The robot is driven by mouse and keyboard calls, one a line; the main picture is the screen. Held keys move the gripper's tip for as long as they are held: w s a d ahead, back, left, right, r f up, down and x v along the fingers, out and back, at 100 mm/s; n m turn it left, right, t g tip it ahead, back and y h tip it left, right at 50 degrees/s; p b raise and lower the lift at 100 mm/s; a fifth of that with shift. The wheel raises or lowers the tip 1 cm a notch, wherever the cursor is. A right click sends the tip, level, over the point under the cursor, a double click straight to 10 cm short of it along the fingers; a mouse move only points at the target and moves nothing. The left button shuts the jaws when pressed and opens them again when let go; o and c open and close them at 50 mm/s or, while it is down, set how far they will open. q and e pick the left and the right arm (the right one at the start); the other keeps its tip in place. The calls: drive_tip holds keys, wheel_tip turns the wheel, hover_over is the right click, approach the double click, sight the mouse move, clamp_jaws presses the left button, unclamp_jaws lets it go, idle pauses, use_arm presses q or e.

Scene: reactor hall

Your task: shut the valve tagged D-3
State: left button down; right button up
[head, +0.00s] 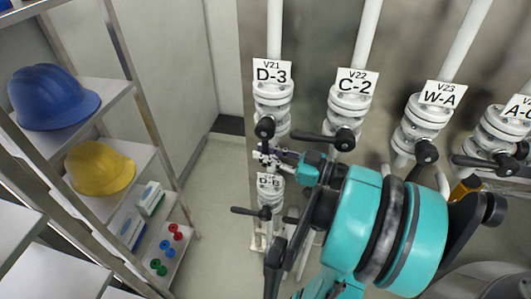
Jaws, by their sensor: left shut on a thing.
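The valve tagged D-3 (272,95) is a white flanged valve on the leftmost vertical pipe, under a sign reading V21 D-3. Its dark hub (265,128) faces me. Its lever seems to run down from the hub, along the pipe, and is mostly hidden by my gripper. My left gripper (266,156) is just below the hub, shut on the D-3 lever. My teal arm reaches it from the lower right. My right gripper is not in view.
Valves C-2 (343,110), W-A (424,120) and one cut off at the right edge (502,130) stand alongside. A lower valve, its tag perhaps D-B (269,181), sits below D-3. A shelf (108,91) with blue and yellow helmets stands left; floor between is clear.

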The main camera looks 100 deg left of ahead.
use_arm(q)
drive_tip(key=shift+s+f+g+b, duration=0.2)
drive_tip(key=shift+g+b, duration=0.1)
drive_tip(key=shift+b, duration=0.3)
drive_tip(key=s+g+y+b, duration=0.1)
drive_tip(key=g+b, duration=0.1)
drive_tip(key=b, duration=0.1)
drive_tip(key=s+r+m+g+y+b, duration=0.1)
drive_tip(key=g+b, duration=0.1)
drive_tip(key=b, duration=0.1)
drive_tip(key=s+r+m+g+b, duration=0.1)
drive_tip(key=s+b, duration=0.1)
drive_tip(key=b, duration=0.2)
drive_tip(key=shift+a+g+y, duration=0.15)
drive_tip(key=shift+g+y, duration=0.25)
drive_tip(key=shift+s, duration=0.1)
drive_tip(key=c, duration=1.4)
unclamp_jaws()
drive_tip(key=shift+f, duration=0.1)
drive_tip(key=v, duration=0.7)
drive_tip(key=shift+f, duration=0.15)
